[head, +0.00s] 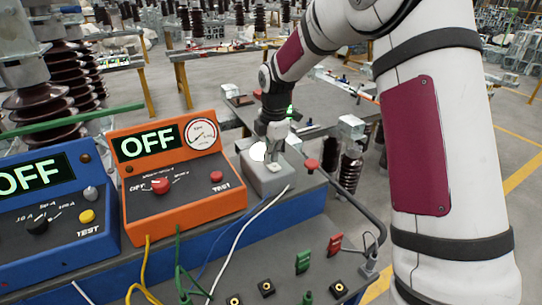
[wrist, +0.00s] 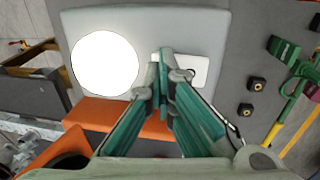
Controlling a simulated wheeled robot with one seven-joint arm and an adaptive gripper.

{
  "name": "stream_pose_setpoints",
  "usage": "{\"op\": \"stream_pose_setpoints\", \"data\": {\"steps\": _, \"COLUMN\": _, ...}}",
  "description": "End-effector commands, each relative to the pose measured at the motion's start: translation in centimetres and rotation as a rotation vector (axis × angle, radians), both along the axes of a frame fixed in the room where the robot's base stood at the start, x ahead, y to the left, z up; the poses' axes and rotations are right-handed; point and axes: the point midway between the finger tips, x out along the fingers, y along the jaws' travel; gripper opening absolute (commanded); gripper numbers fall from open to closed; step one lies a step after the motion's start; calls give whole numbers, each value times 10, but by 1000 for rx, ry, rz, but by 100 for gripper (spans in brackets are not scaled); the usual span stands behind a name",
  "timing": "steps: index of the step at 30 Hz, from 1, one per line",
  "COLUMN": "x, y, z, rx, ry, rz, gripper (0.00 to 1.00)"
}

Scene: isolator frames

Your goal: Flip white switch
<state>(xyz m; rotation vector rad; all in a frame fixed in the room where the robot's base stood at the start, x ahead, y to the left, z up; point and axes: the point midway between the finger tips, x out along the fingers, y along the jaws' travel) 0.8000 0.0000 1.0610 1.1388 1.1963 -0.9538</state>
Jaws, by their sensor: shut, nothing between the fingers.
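A grey box (head: 268,178) stands at the right end of the bench, and its top fills much of the wrist view (wrist: 215,25). On it, a round white disc (wrist: 104,63) lies left of my gripper; it also shows in the head view (head: 257,151). A small white switch plate (wrist: 199,66) lies right beside and partly behind my fingertips. My gripper (wrist: 167,66) is shut and empty, pointing down at the switch; in the head view it is over the box (head: 274,143). The fingers hide part of the switch, so contact and its position cannot be told.
An orange test unit (head: 185,200) and a blue one (head: 45,225), both reading OFF, stand left of the box. Cables, black sockets and a red and a green connector (head: 303,260) lie in front. A red knob (head: 311,164) and dark insulators stand to the right.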

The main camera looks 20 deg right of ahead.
Motion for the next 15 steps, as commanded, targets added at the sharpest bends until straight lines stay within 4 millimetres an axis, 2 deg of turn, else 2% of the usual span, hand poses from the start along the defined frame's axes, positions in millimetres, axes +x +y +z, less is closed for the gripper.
{"op": "stream_pose_setpoints", "data": {"steps": 1, "x": -2, "y": 0, "z": -7, "rx": 1, "ry": 9, "rz": 0, "gripper": 0}}
{"op": "stream_pose_setpoints", "data": {"steps": 8, "x": -4, "y": 0, "z": -8, "rx": 1, "ry": 14, "rz": 1, "gripper": 0}}
{"op": "stream_pose_setpoints", "data": {"steps": 15, "x": -16, "y": -2, "z": -6, "rx": 1, "ry": 20, "rz": 0, "gripper": 0}}
